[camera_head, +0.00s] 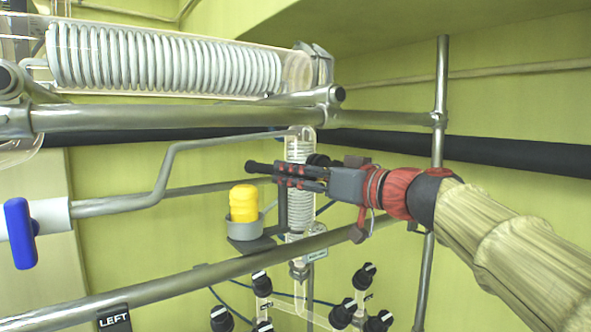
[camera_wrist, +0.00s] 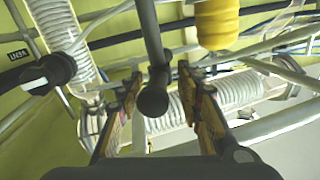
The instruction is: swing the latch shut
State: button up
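A dark rod with a rounded end (camera_wrist: 152,45) comes down from the top of the wrist view, between my fingers; it looks like the latch handle. In the head view its dark end (camera_head: 256,167) sticks out left of my fingers. My gripper (camera_wrist: 159,76) is open, one finger on each side of the rod, with gaps visible. In the head view my gripper (camera_head: 283,177) points left, in front of the upright glass coil. Whether the rod touches a finger, and where it pivots, is hidden.
A yellow cylinder (camera_head: 243,200) sits in a grey cup on a small bracket below left of my gripper. A large glass coil condenser (camera_head: 165,62) lies above. Metal rails cross above and below. A blue-handled valve (camera_head: 20,233) is at the left; black knobs (camera_head: 343,313) are below.

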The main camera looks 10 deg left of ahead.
jog(key=shift+c, duration=1.4)
grip_shut()
